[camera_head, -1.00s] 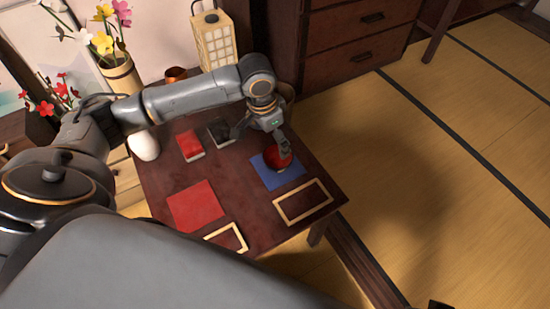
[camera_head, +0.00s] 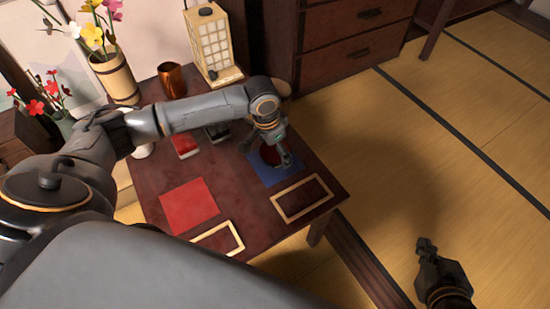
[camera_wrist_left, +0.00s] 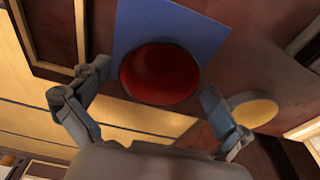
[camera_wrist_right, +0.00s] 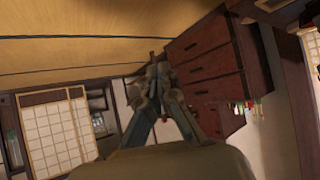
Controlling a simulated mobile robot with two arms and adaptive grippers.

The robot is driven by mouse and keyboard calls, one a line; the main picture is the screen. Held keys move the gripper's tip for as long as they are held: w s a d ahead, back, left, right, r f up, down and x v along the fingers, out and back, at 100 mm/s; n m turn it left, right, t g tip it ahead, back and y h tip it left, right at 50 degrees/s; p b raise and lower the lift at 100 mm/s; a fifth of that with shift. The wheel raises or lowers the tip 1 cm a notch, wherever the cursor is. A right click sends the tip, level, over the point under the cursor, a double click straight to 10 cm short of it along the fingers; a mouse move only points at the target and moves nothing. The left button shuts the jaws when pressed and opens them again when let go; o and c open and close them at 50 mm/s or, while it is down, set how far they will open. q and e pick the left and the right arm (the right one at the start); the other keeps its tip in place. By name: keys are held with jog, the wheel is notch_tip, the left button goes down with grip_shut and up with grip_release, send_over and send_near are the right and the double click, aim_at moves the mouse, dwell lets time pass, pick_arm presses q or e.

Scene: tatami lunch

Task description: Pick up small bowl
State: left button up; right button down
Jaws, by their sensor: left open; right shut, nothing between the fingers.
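The small bowl (camera_head: 269,154) is dark outside and red inside. It sits on the blue square mat (camera_head: 285,175) on the low table, partly hidden by my left gripper in the head view. My left gripper (camera_head: 268,152) is open just above and around the bowl. In the left wrist view the bowl (camera_wrist_left: 160,74) lies between and beyond the two open fingers (camera_wrist_left: 155,95), with no clear contact seen. My right gripper (camera_head: 426,246) is shut and empty over the tatami floor, away from the table. Its closed fingers also show in the right wrist view (camera_wrist_right: 157,75).
The table also holds a red square mat (camera_head: 188,207), two pale rectangular frames (camera_head: 303,180), a copper cup (camera_head: 172,80), a paper lantern (camera_head: 210,45), a flower vase (camera_head: 115,78) and small red and black boxes (camera_head: 186,145). A drawer chest (camera_head: 350,40) stands behind. The tatami at right is clear.

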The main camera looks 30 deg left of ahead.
pick_arm(q)
jog(key=shift+f, duration=0.65)
pick_arm(e)
jog(key=shift+w+a+r+t, duration=0.2)
jog(key=shift+w+r+t, duration=0.2)
jog(key=shift+w+r, duration=0.1)
jog(key=shift+w+a+r+t, duration=0.2)
jog(key=shift+w+r+t, duration=0.2)
jog(key=shift+r, duration=0.1)
pick_arm(q)
jog(key=shift+c, duration=0.4)
jog(key=c, duration=1.1)
jog(key=shift+o, duration=0.2)
pick_arm(e)
jog(key=shift+f, duration=0.1)
